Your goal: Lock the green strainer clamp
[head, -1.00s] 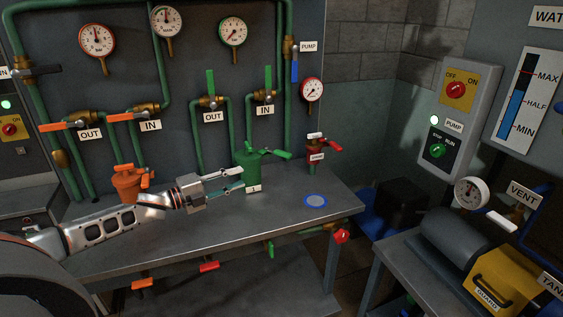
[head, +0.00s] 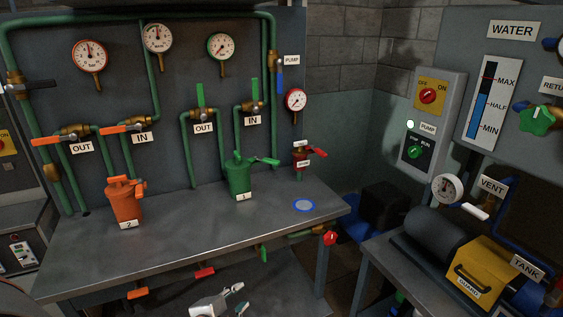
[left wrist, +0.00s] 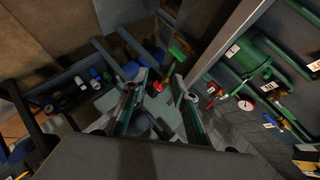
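The green strainer (head: 238,181) stands upright on the bench behind a small tag reading 1. Its green clamp handle (head: 266,160) sticks out to the right at the lid. My left gripper (head: 238,299) is low at the bottom of the head view, in front of the bench and well away from the strainer. In the left wrist view its two fingers (left wrist: 158,95) are spread with nothing held between them. The green strainer also shows there (left wrist: 242,58), off to the right of the fingers. My right gripper is in neither view.
An orange strainer (head: 125,204) stands left on the bench, and a small red fitting (head: 301,156) stands right. A blue-rimmed disc (head: 304,205) lies near the right end. Orange, red and green handles (head: 204,273) stick out under the front edge. The middle bench top is clear.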

